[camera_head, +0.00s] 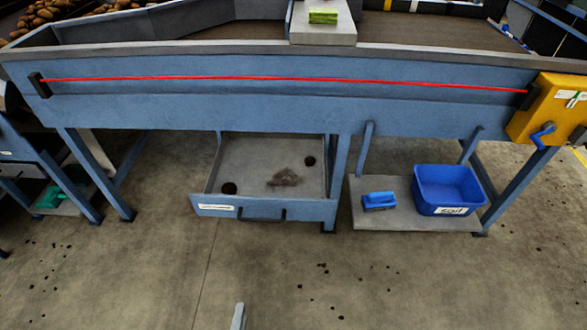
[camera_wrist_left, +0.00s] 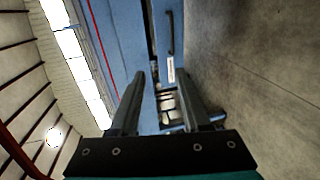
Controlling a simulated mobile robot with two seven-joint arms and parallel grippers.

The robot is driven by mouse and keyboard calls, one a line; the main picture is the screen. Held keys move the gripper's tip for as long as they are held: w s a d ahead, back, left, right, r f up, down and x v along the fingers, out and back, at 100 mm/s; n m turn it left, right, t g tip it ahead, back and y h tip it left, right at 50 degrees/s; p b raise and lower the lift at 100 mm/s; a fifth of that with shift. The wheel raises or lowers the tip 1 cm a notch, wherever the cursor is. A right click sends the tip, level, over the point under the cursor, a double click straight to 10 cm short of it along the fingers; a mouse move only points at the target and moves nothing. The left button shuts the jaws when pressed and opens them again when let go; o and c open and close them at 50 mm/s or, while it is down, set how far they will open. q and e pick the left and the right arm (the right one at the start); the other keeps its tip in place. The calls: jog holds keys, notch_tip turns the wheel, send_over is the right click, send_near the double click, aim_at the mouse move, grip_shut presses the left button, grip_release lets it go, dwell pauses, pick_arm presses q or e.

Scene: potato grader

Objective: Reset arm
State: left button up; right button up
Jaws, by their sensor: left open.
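My left gripper (camera_head: 238,316) shows only as a small grey tip at the bottom edge of the head view, over bare floor. In the left wrist view, the two dark fingers of the left gripper (camera_wrist_left: 161,78) stand apart with nothing between them. The view there is turned on its side, with the blue machine frame (camera_wrist_left: 112,45) beyond the fingers. My right gripper is not in the frames.
The blue grader (camera_head: 290,108) with a red cord (camera_head: 290,79) spans the back. Its drawer (camera_head: 240,208) is pulled out and holds a dirt clump (camera_head: 285,178). A blue tub (camera_head: 447,187) and a blue brush (camera_head: 379,201) sit on a low shelf (camera_head: 407,217).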

pick_arm(q)
jog(key=w+d+r+m+g+h, duration=0.3)
jog(key=w+m+g, duration=0.2)
jog(key=m, duration=0.5)
jog(key=s+a+r+m+g+y, duration=0.4)
jog(key=s+a+r+m+g, duration=0.3)
jog(key=s+a+r+m, duration=0.15)
notch_tip(320, 180, down, 20)
jog(key=s+f+m+g+p, duration=0.1)
jog(key=s+p, duration=0.1)
jog(key=p, duration=0.1)
pick_arm(e)
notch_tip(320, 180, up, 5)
jog(key=p, duration=0.2)
pick_arm(q)
jog(key=s+a+f+g+b, duration=0.1)
jog(key=s+f+b, duration=0.4)
jog(key=s+f, duration=0.9)
jog(key=shift+s+a+f+g, duration=0.25)
jog(key=shift+a+f+g, duration=0.05)
jog(key=shift+a+f, duration=0.3)
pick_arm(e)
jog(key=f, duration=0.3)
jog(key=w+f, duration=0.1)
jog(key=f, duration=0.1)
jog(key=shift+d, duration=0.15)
